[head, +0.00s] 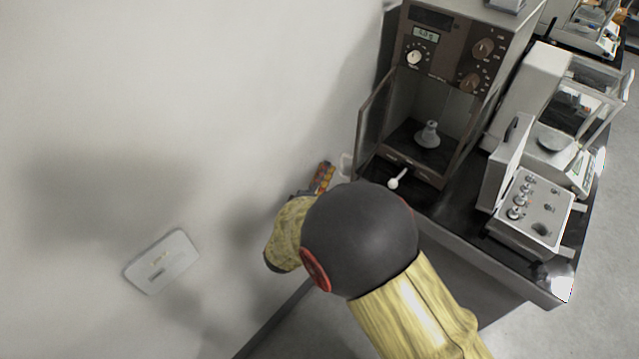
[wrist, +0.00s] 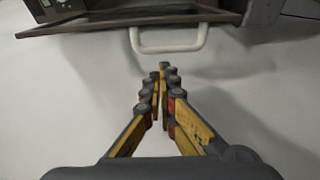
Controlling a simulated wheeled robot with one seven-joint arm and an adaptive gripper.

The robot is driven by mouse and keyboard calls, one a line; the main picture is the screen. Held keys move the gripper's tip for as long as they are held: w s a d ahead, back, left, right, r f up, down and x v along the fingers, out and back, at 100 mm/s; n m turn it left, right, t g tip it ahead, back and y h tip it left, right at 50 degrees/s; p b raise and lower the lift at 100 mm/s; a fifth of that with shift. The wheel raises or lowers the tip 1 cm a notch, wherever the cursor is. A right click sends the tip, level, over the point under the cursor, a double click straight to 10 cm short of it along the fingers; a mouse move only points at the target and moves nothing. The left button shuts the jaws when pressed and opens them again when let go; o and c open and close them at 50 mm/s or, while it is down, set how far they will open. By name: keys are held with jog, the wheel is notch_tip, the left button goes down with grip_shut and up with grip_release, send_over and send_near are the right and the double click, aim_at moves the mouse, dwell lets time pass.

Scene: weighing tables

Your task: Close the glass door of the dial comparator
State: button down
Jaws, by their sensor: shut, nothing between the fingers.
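The dial comparator (head: 450,60) is a tall brown-fronted case with dials and a small display, standing against the wall. Its glass door (head: 376,120) is hinged at the left of the chamber and stands swung open. In the wrist view the door (wrist: 110,22) runs edge-on across the top. Its white loop handle (wrist: 168,47) sticks out toward my gripper and also shows in the head view (head: 346,167). My gripper (head: 326,166) is shut and empty, left of the handle. In the wrist view its fingertips (wrist: 162,70) lie just short of the handle, apparently apart from it.
A pale weight-like piece (head: 429,134) stands inside the chamber, and a white-knobbed lever (head: 397,180) juts from the case front. The wall is close on the left, with a wall plate (head: 162,262).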

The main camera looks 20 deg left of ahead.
jog(key=shift+w+b, duration=0.3)
jog(key=shift+w, duration=1.25)
jog(key=shift+d, duration=0.15)
